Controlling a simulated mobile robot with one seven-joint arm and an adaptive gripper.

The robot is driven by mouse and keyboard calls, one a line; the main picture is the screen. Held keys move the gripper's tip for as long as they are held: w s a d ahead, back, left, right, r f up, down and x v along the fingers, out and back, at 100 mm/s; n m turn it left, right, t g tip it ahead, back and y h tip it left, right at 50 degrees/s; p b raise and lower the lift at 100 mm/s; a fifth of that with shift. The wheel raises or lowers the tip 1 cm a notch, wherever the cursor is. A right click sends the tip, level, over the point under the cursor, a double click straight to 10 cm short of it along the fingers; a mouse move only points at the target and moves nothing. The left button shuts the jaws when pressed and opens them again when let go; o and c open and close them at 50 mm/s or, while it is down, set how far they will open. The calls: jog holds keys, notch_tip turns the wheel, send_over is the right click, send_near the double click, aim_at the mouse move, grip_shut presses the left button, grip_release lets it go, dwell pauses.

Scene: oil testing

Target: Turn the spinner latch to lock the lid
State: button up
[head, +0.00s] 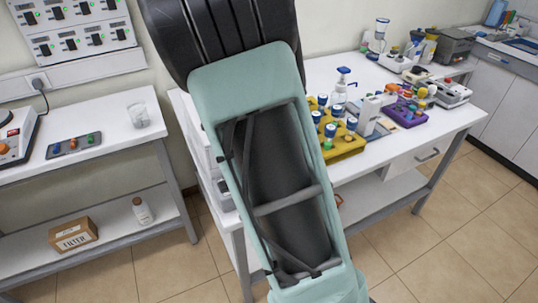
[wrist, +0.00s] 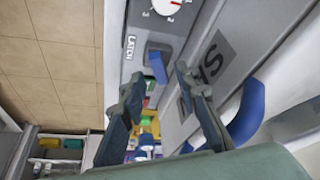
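The spinner latch (wrist: 158,62) is a small blue knob on a grey panel in the wrist view, beside the printed word LATCH. My gripper (wrist: 158,78) is open, with one finger on each side of the knob's near end. I cannot tell whether either finger touches it. The grey lid (wrist: 185,115), with dark lettering partly cut off, lies right of the knob and behind the right finger. In the head view my arm hides the latch and gripper.
A white dial (wrist: 168,5) sits above the latch, and a curved blue handle (wrist: 247,112) is at the right. In the head view, a yellow rack (head: 345,145) and purple tray (head: 405,115) stand on the white table (head: 455,122) right of my arm.

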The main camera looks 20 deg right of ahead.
jog(key=v, duration=1)
jog(key=shift+a, duration=0.1)
